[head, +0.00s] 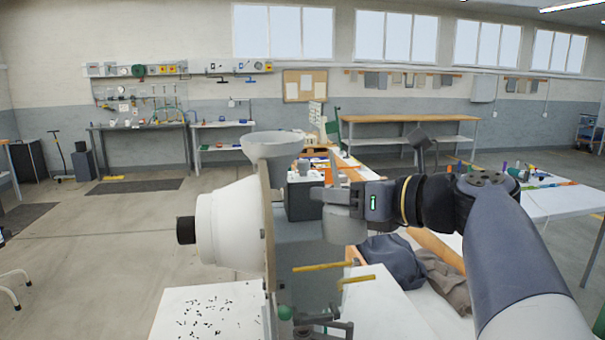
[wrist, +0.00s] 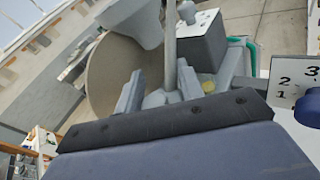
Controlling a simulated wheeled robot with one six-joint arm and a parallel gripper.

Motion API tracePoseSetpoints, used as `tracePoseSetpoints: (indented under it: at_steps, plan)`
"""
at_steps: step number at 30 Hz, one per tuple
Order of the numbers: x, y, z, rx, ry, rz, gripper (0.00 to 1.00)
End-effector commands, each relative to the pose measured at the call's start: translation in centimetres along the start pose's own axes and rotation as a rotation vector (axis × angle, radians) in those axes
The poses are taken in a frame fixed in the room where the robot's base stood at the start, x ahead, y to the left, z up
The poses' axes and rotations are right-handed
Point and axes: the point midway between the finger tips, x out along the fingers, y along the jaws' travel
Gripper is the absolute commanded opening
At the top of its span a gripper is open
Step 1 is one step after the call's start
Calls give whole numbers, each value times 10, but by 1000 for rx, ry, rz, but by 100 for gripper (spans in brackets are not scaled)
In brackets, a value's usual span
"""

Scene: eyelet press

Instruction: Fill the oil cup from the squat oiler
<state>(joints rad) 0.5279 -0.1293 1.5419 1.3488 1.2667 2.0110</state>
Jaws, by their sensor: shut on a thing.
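My gripper (head: 337,195) reaches in from the right in the head view, beside the press's grey column. It is shut on a grey thing that looks like the squat oiler (head: 345,225), whose pale rounded body shows under the fingers. In the wrist view the two fingers (wrist: 158,95) stand either side of a grey piece with a thin straight spout (wrist: 170,45) rising from it. Its lower part is hidden by the gripper. The press has a white rounded housing (head: 230,222) and a grey hopper (head: 275,145) on top. I cannot pick out the oil cup with certainty.
A white table (head: 205,310) with scattered small dark eyelets lies at the lower left. Two yellow bars (head: 323,267) stick out below the gripper. A dark cloth bundle (head: 392,262) lies at the right. A numbered white board (wrist: 297,80) is close at the right in the wrist view.

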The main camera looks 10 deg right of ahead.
Motion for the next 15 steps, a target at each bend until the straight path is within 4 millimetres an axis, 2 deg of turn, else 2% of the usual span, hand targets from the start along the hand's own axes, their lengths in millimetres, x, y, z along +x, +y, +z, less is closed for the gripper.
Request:
tracePoseSetpoints:
  at_steps: [1, 15]
  plan:
    - [-1, 2, 5, 11, 12, -1, 0]
    - [-5, 4, -1, 108, 129, -11, 0]
